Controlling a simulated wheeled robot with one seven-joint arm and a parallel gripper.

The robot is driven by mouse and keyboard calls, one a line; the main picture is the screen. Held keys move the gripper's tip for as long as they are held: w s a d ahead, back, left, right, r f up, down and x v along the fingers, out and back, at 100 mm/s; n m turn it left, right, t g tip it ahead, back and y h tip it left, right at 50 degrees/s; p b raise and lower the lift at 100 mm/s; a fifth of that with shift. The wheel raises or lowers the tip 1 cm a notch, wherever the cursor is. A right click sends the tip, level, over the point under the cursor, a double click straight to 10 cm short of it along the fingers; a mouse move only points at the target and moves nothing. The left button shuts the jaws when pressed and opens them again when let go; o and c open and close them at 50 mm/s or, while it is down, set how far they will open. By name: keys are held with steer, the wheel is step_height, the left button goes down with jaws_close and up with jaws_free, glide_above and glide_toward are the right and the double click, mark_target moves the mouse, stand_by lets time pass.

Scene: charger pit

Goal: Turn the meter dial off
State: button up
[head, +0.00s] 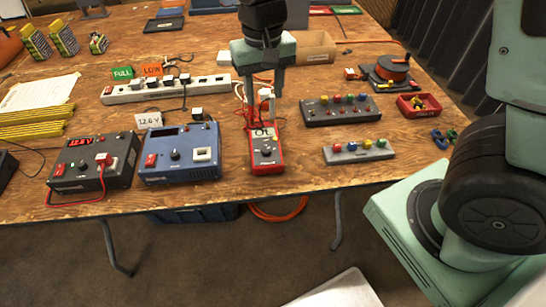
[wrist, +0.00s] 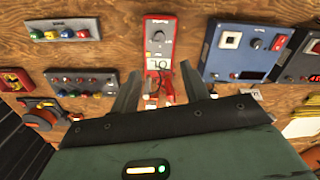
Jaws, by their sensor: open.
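The red meter (head: 279,160) lies on the wooden table near the front edge, between the blue box and the grey button boxes. Its display (head: 262,133) reads OL. Its dark round dial (head: 266,150) is on the half nearer me; the dial setting is too small to read. In the wrist view the meter (wrist: 148,26) is at top centre, with its dial (wrist: 158,37) above the display (wrist: 157,62). My gripper (head: 262,92) is open and empty above and behind the meter, fingers pointing down. In the wrist view its fingers (wrist: 160,80) straddle the meter's lead end, apart from the dial.
A blue box (head: 180,150) and a dark box with a red readout (head: 95,160) stand left of the meter. Two button boxes (head: 340,108) (head: 358,151) stand to the right. A white power strip (head: 165,88) lies behind. Red leads run from the meter's far end.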

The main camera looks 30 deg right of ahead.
mark_target(266, 149)
step_height(266, 149, down, 17)
steer(key=shift+f+b, duration=0.2)
steer(key=shift+b, duration=0.2)
steer(key=c, duration=1)
